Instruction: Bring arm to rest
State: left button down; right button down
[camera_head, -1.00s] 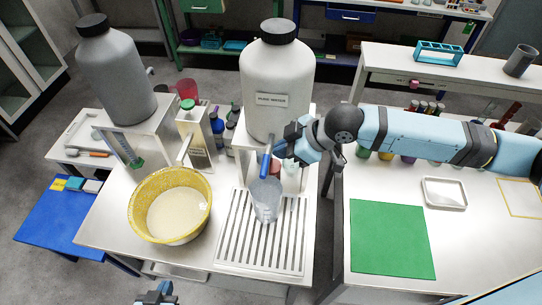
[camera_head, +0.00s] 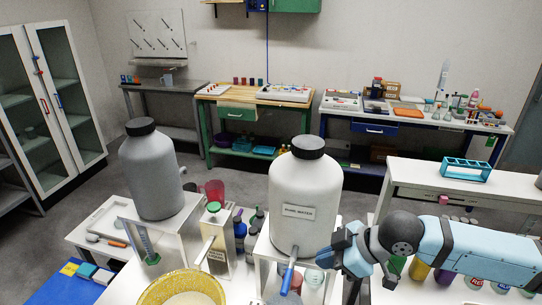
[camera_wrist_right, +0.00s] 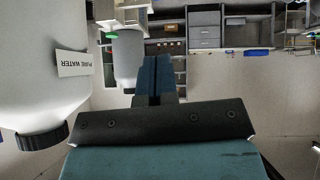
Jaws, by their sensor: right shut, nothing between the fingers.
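My right arm comes in from the right in the head view. Its gripper (camera_head: 330,259) is beside the white pure water tank (camera_head: 304,198), to the right of its lower front, close to the blue-handled tap (camera_head: 288,277). In the right wrist view the gripper's fingers (camera_wrist_right: 154,78) are together with nothing between them. The tank (camera_wrist_right: 40,65) fills the left of that view, upside down, with its label showing. My left gripper is not in the head view.
A grey tank (camera_head: 152,175) stands at left. A yellow-rimmed bowl (camera_head: 150,292) is at the bottom edge, near a metal can (camera_head: 216,242) and dark bottles (camera_head: 240,235). A white shelf (camera_head: 420,178) with a teal rack (camera_head: 465,170) is at right. Benches line the back wall.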

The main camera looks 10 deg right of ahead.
jog(key=s+a+f+m+t+y, duration=0.2)
jog(key=a+f+m+t, duration=0.4)
jog(key=f, duration=0.5)
jog(key=s+d+f+m+h, duration=0.2)
jog(key=s+d+f+h, duration=0.1)
jog(key=s+f, duration=0.4)
jog(key=s+d+f+m+h, duration=0.2)
jog(key=s+d+f+h, duration=0.2)
jog(key=s+f, duration=0.3)
notch_tip(320, 180, down, 2)
jog(key=shift+d+f+m+t, duration=0.15)
jog(key=shift+d+m+t, duration=0.2)
jog(key=shift+d, duration=0.5)
